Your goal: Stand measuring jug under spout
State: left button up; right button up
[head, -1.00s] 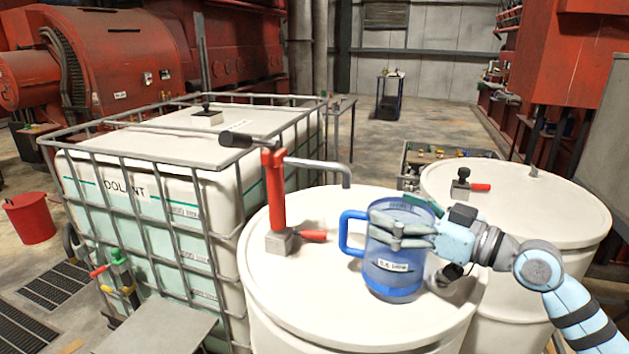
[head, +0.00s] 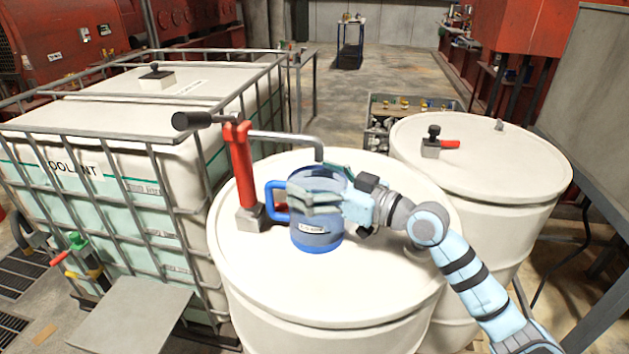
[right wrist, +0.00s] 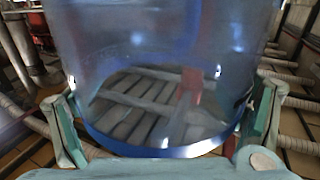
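The measuring jug (head: 317,240) is clear blue with a blue handle on its left and a label low on its side. In the head view it is upright over the front white drum's lid; I cannot tell whether its base touches. My right gripper (head: 318,191) has its fingers around the jug's upper body, and in the right wrist view the jug (right wrist: 160,75) fills the space between both fingers. The red hand pump (head: 241,175) stands left of the jug. Its grey spout (head: 285,137) reaches right and bends down at its tip, near the jug's rim. My left gripper is not in view.
The front drum (head: 300,290) has bare lid around the jug. A second white drum (head: 480,160) with a red-handled valve (head: 438,143) stands behind right. A caged coolant tank (head: 110,170) stands left, with a grey plate (head: 130,315) before it. A crate of parts (head: 385,105) is behind.

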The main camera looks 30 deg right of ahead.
jog(key=shift+o, duration=0.4)
jog(key=shift+s+d+r, duration=0.1)
jog(key=shift+s+r, duration=0.05)
jog(key=shift+r, duration=0.05)
jog(key=shift+s+d+f, duration=0.15)
jog(key=v, duration=0.5)
jog(key=p, duration=0.8)
send_near(342, 191)
jog(key=x, duration=0.4)
